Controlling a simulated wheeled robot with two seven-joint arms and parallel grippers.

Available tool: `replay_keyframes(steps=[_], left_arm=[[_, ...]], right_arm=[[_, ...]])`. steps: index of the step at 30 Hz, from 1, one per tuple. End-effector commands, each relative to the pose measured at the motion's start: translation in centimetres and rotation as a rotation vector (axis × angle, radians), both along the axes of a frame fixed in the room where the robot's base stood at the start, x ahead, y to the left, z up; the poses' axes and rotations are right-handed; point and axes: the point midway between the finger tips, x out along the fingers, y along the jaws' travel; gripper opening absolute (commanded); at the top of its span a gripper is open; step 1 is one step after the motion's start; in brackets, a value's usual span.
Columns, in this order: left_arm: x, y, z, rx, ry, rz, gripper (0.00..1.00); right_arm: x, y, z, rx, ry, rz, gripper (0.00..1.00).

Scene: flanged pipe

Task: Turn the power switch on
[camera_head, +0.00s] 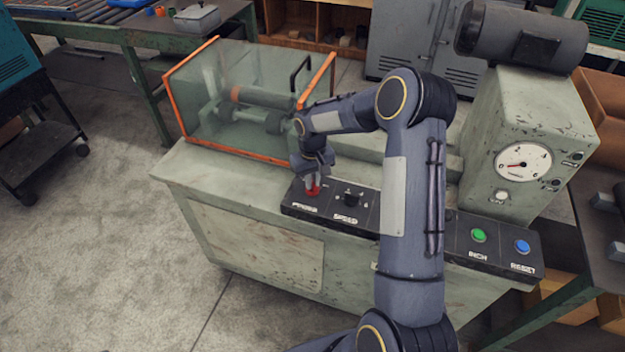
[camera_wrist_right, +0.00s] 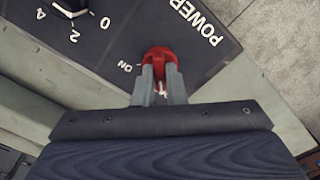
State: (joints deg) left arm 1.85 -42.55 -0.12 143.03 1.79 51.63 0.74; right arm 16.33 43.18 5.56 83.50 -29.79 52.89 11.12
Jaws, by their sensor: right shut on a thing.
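The red power switch (camera_head: 313,190) sits on the black control panel (camera_head: 296,205) at its left end, above the POWER label. In the right wrist view the red switch (camera_wrist_right: 160,58) shows between the fingertips, with the word ON beside it. My right gripper (camera_head: 311,181) reaches down to the panel from the right and is shut on the switch. Its fingers (camera_wrist_right: 160,85) hide part of the switch, so I cannot tell its exact setting. My left gripper is not in view.
A speed knob (camera_head: 350,199) is right of the switch. A green INCH button (camera_head: 478,236) and a blue RESET button (camera_head: 522,246) are farther right. A clear guard with orange edges (camera_head: 176,108) stands behind the panel, left. A gauge box (camera_head: 520,130) stands at right.

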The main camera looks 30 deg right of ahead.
Motion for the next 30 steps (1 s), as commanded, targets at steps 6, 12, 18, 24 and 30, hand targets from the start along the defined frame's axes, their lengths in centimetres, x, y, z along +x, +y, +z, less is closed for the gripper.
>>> replay_keyframes(steps=[6, 12, 18, 24, 30], left_arm=[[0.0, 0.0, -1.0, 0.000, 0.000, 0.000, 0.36], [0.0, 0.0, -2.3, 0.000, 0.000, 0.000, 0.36], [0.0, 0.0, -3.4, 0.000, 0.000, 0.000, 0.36], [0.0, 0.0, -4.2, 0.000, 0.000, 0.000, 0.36], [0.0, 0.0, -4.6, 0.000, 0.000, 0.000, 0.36]], right_arm=[[0.1, 0.0, -0.1, -0.001, -0.003, -0.084, 0.00], [0.1, 0.0, -0.2, -0.001, -0.004, -0.236, 0.00], [0.1, 0.0, -0.1, -0.002, -0.004, -0.425, 0.00], [0.1, 0.0, -0.1, -0.001, -0.003, -0.616, 0.00], [0.1, 0.0, 0.0, 0.000, -0.004, -0.806, 0.00]])
